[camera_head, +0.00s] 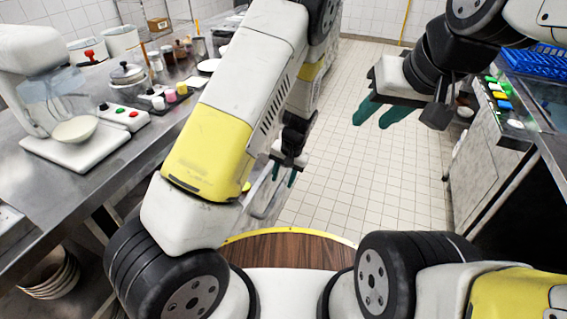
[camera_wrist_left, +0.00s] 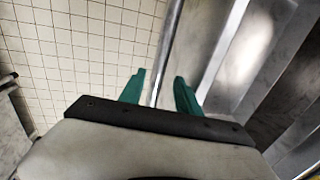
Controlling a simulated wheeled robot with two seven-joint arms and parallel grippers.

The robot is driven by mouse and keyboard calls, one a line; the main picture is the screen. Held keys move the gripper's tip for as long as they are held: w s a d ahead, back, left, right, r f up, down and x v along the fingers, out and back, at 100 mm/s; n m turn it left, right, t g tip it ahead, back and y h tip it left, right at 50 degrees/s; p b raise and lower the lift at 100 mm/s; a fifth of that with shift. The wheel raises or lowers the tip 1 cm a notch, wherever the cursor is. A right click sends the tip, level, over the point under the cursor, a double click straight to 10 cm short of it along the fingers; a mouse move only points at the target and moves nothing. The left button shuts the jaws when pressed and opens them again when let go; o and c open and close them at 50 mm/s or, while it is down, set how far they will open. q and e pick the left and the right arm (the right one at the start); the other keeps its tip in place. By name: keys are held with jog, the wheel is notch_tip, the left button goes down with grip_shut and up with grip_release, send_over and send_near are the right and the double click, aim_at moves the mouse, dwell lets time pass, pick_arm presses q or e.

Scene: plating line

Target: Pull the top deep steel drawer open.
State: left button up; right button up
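My left gripper (camera_head: 283,180) is low beside the steel counter on the left, its green fingers pointing down. In the left wrist view the left gripper (camera_wrist_left: 160,84) is open, with a thin steel bar handle (camera_wrist_left: 166,50) running between its two fingers; a gap shows on both sides of the bar. The handle also shows in the head view (camera_head: 262,214), just below the fingers. Steel fronts (camera_wrist_left: 212,70) lie to the right of the handle in the wrist view; my arm hides most of the drawer in the head view. My right gripper (camera_head: 370,122) is open and empty over the floor.
A right-hand station (camera_head: 490,165) has coloured buttons and a blue crate (camera_head: 545,60). The tiled floor (camera_head: 350,190) between is clear.

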pick_arm(q)
jog(key=r, duration=0.3)
jog(key=d+r, duration=0.1)
jog(key=shift+s+r, duration=0.15)
jog(key=shift+r, duration=0.25)
jog(key=s+a+r+n+t+h, duration=0.1)
jog(key=s+a+r+h, duration=0.15)
jog(key=r, duration=0.85)
jog(key=s+a+r+n+t+h, duration=0.15)
jog(key=s+a+r, duration=0.25)
jog(key=r, duration=0.7)
jog(key=s+a+r+t, duration=0.1)
jog(key=s+a+r, duration=0.2)
jog(key=s+r, duration=0.2)
jog(key=s+a+r+t, duration=0.2)
jog(key=s+a+r, duration=0.1)
jog(key=s, duration=0.5)
jog(key=shift+s+r+n, duration=0.35)
jog(key=shift+r+n, duration=0.1)
jog(key=shift+r, duration=0.4)
jog(key=shift+a, duration=0.2)
